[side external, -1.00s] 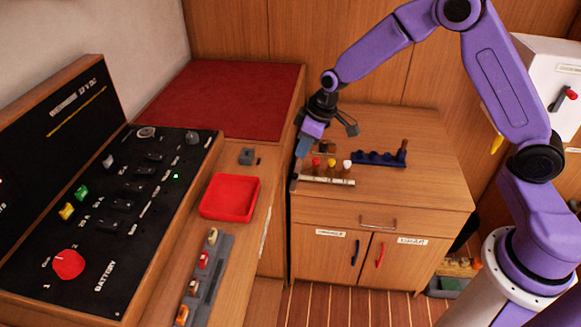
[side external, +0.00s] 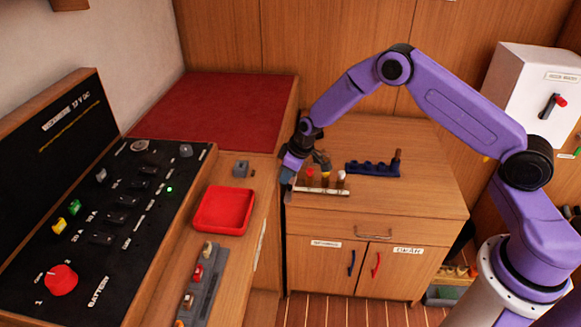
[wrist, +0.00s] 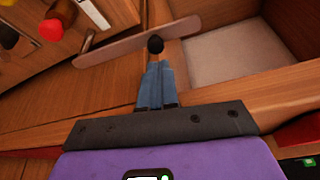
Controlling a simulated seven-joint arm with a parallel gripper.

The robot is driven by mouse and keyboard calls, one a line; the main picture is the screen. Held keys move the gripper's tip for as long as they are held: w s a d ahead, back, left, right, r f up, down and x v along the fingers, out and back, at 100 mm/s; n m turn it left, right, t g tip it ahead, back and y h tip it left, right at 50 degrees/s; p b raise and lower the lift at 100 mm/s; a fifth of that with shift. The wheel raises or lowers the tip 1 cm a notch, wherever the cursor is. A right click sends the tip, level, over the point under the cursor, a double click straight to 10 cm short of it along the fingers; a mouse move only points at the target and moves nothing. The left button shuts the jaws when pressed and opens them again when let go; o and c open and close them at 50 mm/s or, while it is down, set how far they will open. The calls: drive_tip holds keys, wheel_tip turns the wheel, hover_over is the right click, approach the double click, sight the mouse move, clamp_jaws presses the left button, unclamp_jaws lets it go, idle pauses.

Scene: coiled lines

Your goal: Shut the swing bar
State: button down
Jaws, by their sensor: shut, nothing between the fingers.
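The swing bar (wrist: 125,45) shows in the wrist view as a long flat wooden strip with rounded ends, lying at a slant. A small black knob (wrist: 155,43) shows near its middle. In the side view, a pale strip (side external: 322,191) that looks like this bar lies at the cabinet top's front left, before the coloured pegs. My gripper (wrist: 157,68) is shut and empty, its blue-grey fingertips just below the knob in the wrist view. I cannot tell whether they touch it. In the side view my gripper (side external: 287,182) is low at the cabinet's left front corner.
Red, yellow and white-topped pegs (side external: 325,178) stand behind the strip. A dark blue rack (side external: 370,168) lies farther back on the cabinet top (side external: 425,190). A red tray (side external: 224,230) and a switch panel (side external: 120,215) are to the left. The cabinet top's right part is clear.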

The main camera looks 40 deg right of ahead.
drive_tip(key=shift+w+a+f, duration=0.1)
drive_tip(key=shift+w+f, duration=0.1)
drive_tip(key=shift+f, duration=0.45)
drive_tip(key=shift+s, duration=0.1)
drive_tip(key=s+d+n+g+y, duration=0.1)
drive_tip(key=d+n+g, duration=0.4)
drive_tip(key=d+n, duration=1.1)
drive_tip(key=shift+s+d+n, duration=0.2)
drive_tip(key=shift+s+n, duration=0.45)
drive_tip(key=shift+n, duration=0.05)
drive_tip(key=shift+w+d, duration=0.1)
drive_tip(key=shift+d, duration=0.1)
idle(0.3)
